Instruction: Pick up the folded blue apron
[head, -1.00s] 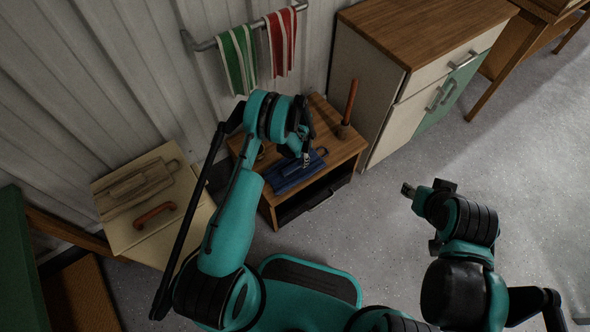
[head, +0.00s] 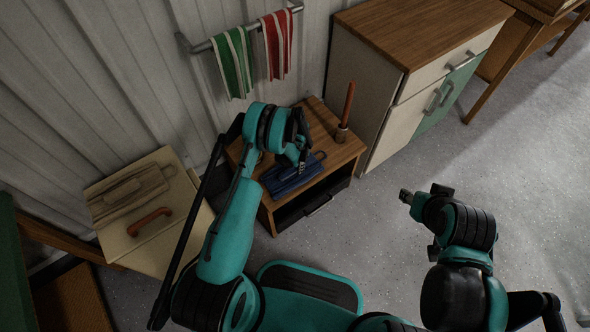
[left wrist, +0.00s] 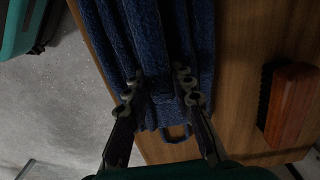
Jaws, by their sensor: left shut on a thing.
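The folded blue apron (head: 283,183) lies on the small wooden stand (head: 349,152) by the wall. It fills the upper middle of the left wrist view (left wrist: 201,30), with a loop at its lower end. My left gripper (head: 303,167) is down at the apron, pointing at it from above. In the left wrist view its two fingers (left wrist: 160,92) are shut on a raised fold of blue cloth. The apron still appears to rest on the stand top. My right gripper (head: 405,196) is over the floor at the right, away from the stand; its finger opening is unclear.
A reddish-brown block with a dark side, like a brush (left wrist: 290,104), lies beside the apron. An upright wooden handle (head: 348,104) stands at the stand's back right. A cabinet (head: 411,85) is right, a cream box (head: 187,232) left. Towels (head: 233,65) hang on a rail behind.

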